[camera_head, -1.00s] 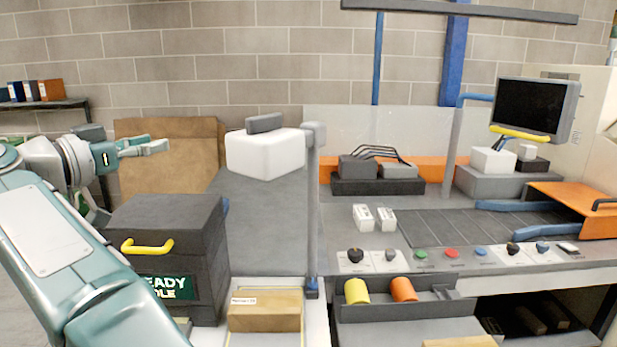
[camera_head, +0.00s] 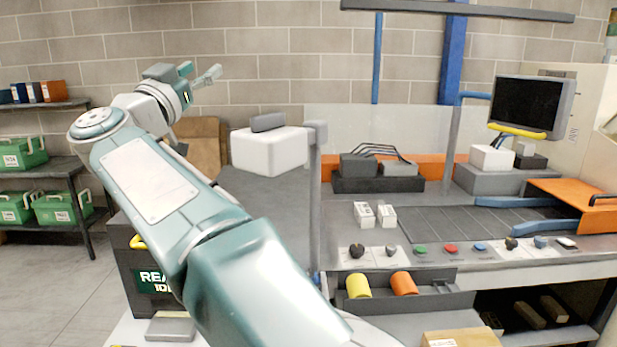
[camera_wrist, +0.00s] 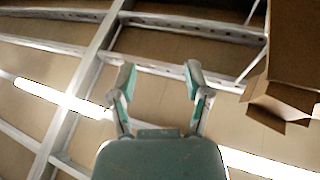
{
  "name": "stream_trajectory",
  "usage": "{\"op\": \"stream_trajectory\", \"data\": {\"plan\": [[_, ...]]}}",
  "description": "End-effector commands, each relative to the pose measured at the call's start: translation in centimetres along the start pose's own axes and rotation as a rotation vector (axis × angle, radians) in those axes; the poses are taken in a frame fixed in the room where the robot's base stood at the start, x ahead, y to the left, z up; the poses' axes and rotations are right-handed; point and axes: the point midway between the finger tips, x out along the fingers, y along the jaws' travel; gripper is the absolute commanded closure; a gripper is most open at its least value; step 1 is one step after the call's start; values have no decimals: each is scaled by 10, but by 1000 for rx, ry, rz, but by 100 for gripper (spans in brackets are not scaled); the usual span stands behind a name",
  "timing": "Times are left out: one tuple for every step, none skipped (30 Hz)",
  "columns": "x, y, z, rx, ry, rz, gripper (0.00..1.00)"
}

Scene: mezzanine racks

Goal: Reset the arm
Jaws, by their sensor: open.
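My gripper (camera_head: 197,75) is at the upper left in the head view, raised in front of the brick wall with its fingers apart. My arm stretches from the bottom middle up to the left and hides part of the dark box and the bench. In the wrist view my gripper (camera_wrist: 157,82) is open and empty. Ceiling beams and a bright lamp strip (camera_wrist: 60,98) show behind its fingers. A brown cardboard box (camera_wrist: 290,55) shows at the upper right of the wrist view.
A dark box (camera_head: 140,270) with a yellow handle stands behind my arm. Green crates (camera_head: 62,207) sit on a shelf at left. A white block (camera_head: 268,150), a workbench with knobs, yellow and orange cylinders (camera_head: 358,287) and a monitor (camera_head: 533,105) are to the right.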

Motion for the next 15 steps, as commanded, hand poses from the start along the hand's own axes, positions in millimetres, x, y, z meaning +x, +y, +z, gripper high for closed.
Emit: {"op": "stream_trajectory", "data": {"plan": [[13, 13, -9, 8, 33, -46, 37], [19, 19, -13, 13, 50, -84, 37], [25, 27, -16, 16, 68, -138, 37], [29, 33, -18, 18, 76, -181, 37], [32, 39, -19, 18, 79, -224, 37], [34, 48, -19, 17, 78, -280, 37], [35, 55, -18, 14, 72, -322, 37], [35, 63, -16, 9, 62, -362, 37], [33, 72, -11, 2, 40, -415, 37], [31, 80, -6, -5, 19, -454, 37], [28, 87, 0, -12, -7, -490, 37], [22, 98, 9, -23, -47, -537, 37], [17, 106, 17, -33, -81, -568, 37], [11, 115, 25, -43, -119, -597, 37], [1, 127, 38, -56, -176, -632, 37]]}}
